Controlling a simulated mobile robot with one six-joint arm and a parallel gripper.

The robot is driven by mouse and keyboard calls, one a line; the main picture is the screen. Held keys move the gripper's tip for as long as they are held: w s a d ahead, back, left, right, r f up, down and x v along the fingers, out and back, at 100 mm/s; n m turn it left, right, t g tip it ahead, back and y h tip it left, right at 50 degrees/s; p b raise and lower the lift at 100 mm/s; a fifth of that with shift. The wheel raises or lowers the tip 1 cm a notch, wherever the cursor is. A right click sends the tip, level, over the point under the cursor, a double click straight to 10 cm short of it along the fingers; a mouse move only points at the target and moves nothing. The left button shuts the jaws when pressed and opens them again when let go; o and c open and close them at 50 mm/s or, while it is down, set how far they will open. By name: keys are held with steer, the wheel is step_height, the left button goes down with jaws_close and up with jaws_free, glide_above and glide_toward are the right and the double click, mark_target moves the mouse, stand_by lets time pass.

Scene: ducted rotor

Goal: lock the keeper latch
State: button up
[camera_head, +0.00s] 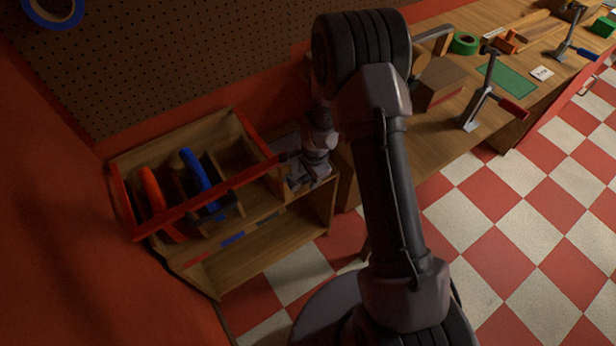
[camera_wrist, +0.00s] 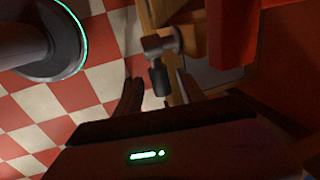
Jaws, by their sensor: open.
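A wooden rack (camera_head: 262,262) stands against the wall, with a red bar (camera_head: 215,194) lying slantwise across its top. What looks like the keeper latch, a grey pivot with a dark stubby handle (camera_wrist: 160,82), shows in the wrist view on the rack's wooden edge. My gripper (camera_head: 293,172) is at the right end of the rack, close to the end of the red bar. In the wrist view my gripper (camera_wrist: 157,88) is open, with the dark handle between its two fingers. I cannot tell whether either finger touches it. In the head view my gripper hides the latch.
An orange-handled tool (camera_head: 152,190) and a blue-handled tool (camera_head: 196,170) sit in the rack behind the bar. A workbench (camera_head: 455,75) with clamps and blocks extends right. The checkered floor (camera_head: 520,220) in front is clear.

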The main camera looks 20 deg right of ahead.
jaws_close()
steer(key=shift+r, duration=0.1)
stand_by(1.3)
